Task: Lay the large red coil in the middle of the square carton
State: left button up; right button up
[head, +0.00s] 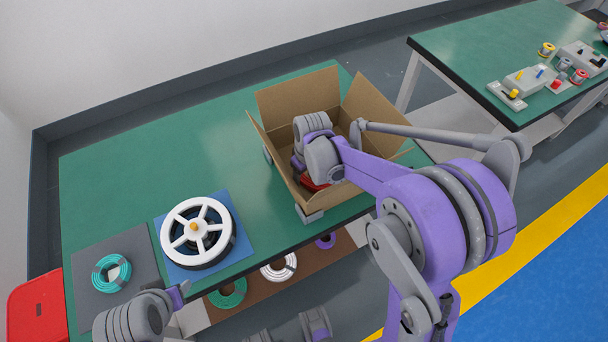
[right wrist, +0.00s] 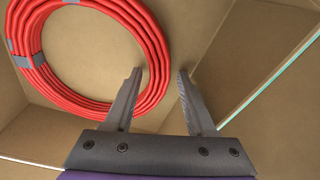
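The large red coil (right wrist: 92,62) lies in the square carton (head: 285,98), against its brown floor in the right wrist view. In the head view only a bit of its red (head: 313,184) shows, low behind my right arm. The right finger is clear of the coil.
The carton's flaps stand open on the green table (head: 120,170). A white spool (head: 198,231) on a blue mat and a teal coil (head: 111,272) on a grey mat lie to the left. More coils (head: 279,267) sit on a shelf below. A second table (head: 480,50) holds small parts.

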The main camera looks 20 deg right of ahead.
jog(key=shift+r, duration=0.5)
notch_tip(320, 180, up, 11)
jog(key=s+p, duration=0.1)
jog(key=shift+s+d+r, duration=0.15)
jog(key=shift+d, duration=0.1)
